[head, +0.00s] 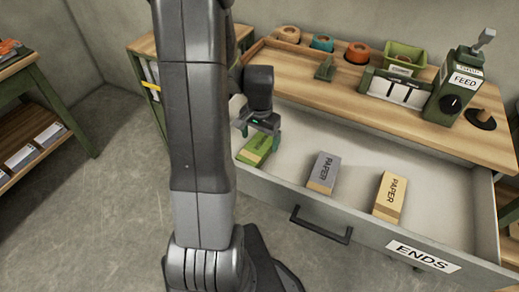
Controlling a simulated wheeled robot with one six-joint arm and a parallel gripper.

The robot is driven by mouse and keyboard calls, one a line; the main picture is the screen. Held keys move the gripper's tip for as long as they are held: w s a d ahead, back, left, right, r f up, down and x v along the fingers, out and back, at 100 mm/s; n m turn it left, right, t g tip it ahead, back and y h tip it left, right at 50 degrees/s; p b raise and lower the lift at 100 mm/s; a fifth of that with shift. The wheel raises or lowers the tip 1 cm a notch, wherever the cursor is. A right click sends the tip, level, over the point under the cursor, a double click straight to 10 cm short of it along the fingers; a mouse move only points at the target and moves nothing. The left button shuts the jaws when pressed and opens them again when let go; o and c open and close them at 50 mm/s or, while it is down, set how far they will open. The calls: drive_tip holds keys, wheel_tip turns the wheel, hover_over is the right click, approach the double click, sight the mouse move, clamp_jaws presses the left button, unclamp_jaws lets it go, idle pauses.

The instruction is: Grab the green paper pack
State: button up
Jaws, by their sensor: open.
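The green paper pack (256,149) lies at the left end of the open drawer (297,196), partly hidden by my gripper and arm. My gripper (262,130) hangs over the drawer right at the green pack, pointing down, with its jaws open. One finger shows at the right by the pack; whether the fingers straddle the pack or touch it cannot be told from this view.
A grey paper pack (323,173) and a tan paper pack (390,197) lie further right in the drawer. The drawer has a dark handle (321,226) and an ENDS label. A workbench top (335,80) with tape rolls, a green bin (403,56) and a FEED device (456,88) stands behind.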

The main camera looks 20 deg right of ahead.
sight(259, 145)
drive_tip(key=f, duration=0.2)
drive_tip(key=shift+w+a+f, duration=0.15)
drive_tip(key=shift+w+f, duration=0.1)
drive_tip(key=shift+f, duration=0.15)
drive_tip(key=shift+s+f, duration=0.1)
drive_tip(key=shift+f, duration=0.5)
drive_tip(key=shift+c, duration=0.4)
drive_tip(key=c, duration=1.2)
drive_tip(key=shift+r, duration=0.1)
